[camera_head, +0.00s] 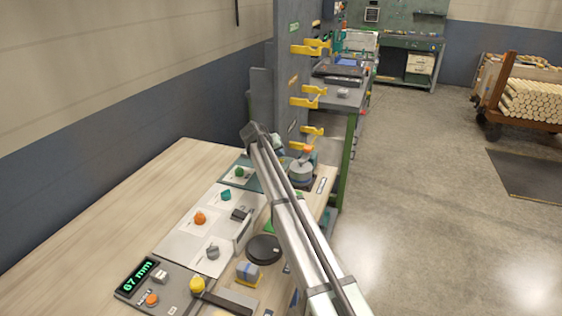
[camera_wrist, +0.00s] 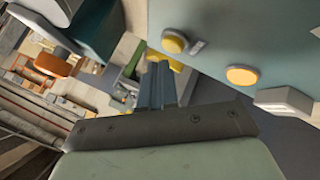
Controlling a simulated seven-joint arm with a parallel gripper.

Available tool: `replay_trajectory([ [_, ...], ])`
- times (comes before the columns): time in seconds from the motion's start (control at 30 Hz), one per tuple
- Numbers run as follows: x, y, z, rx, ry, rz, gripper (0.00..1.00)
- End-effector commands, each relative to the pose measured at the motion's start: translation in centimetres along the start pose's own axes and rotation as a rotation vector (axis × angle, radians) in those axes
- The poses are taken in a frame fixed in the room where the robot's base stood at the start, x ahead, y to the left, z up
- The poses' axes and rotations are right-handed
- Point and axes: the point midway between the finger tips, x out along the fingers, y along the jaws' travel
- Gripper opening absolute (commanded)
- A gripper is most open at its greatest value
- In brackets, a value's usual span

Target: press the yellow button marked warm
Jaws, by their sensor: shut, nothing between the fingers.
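In the wrist view, two round yellow buttons sit on a blue-grey panel (camera_wrist: 215,25): one button (camera_wrist: 174,42) at upper centre beside a small grey label, the other button (camera_wrist: 242,76) further right. I cannot read any marking, so I cannot tell which is the warm one. My gripper (camera_wrist: 158,68) is shut and empty, its fingertips just below and left of the first button in the picture. Contact does not show; they look apart. In the head view my arm hides much of the area around its far end, and the fingertips cannot be made out.
In the head view, a wooden table (camera_head: 150,190) carries a white panel (camera_head: 183,246) with several knobs, and a display reading 67 mm (camera_head: 137,278). A yellow knob (camera_head: 197,285) stands near the front. A grey post with yellow hooks (camera_head: 311,47) rises close behind my arm.

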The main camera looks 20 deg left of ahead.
Motion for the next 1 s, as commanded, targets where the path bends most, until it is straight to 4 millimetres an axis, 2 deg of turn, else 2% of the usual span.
replay_trajectory([
  [0.43,-0.4,0.3,-0.3,0.001,0.000,0.000,0.00],
  [1.0,-3.4,2.5,-2.5,0.001,0.001,0.000,0.00],
])
